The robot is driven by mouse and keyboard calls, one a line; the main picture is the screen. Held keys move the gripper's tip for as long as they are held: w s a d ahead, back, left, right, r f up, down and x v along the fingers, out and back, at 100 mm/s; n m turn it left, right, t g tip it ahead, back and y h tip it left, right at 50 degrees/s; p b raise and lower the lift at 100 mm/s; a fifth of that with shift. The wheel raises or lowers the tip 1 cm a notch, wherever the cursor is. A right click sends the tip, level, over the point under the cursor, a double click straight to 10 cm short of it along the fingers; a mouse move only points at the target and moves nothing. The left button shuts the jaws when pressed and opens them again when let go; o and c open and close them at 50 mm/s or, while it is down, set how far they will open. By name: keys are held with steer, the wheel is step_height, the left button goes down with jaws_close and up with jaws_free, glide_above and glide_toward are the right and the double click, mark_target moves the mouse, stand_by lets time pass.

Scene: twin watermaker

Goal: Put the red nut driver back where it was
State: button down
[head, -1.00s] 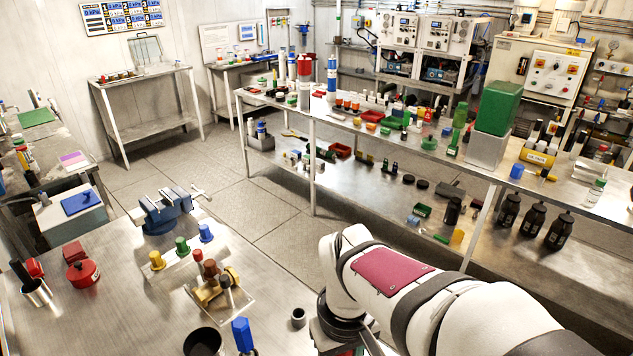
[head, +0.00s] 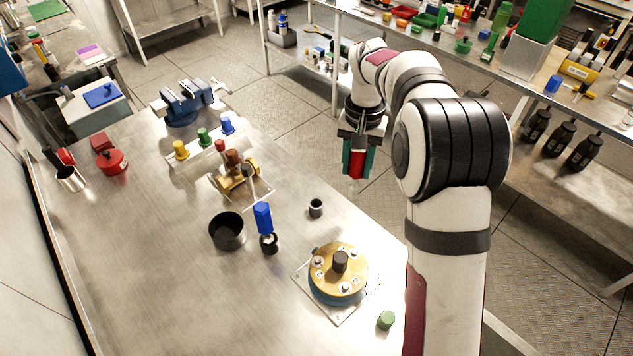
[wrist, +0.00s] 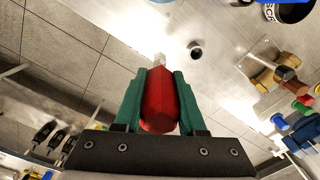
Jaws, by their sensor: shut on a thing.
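The red nut driver (head: 356,165) is held between the green fingers of my gripper (head: 357,172), just off the table's right edge in the head view. In the wrist view my gripper (wrist: 160,78) is shut on its red handle (wrist: 159,100), and a short pale tip shows past the handle. A small grey cup-like holder (head: 316,207) stands empty on the table, apart from the driver; it also shows in the wrist view (wrist: 196,52). A blue-handled driver (head: 263,217) stands upright in a similar dark holder (head: 269,244) to its left.
A wide black cup (head: 227,231) stands left of the blue driver. A round brass-topped fixture (head: 338,272) on a plate and a green cap (head: 386,320) lie nearer. A brass valve (head: 236,175), coloured knobs and a blue vise (head: 183,101) are farther back.

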steer(key=w+a+f, duration=0.2)
steer(key=a+f, duration=0.6)
steer(key=f, duration=0.1)
steer(key=shift+w+a+f, duration=0.15)
steer(key=shift+w+a, duration=0.05)
steer(key=shift+w, duration=0.1)
steer(key=shift+f, duration=0.15)
steer(key=shift+c, duration=2.4)
jaws_free()
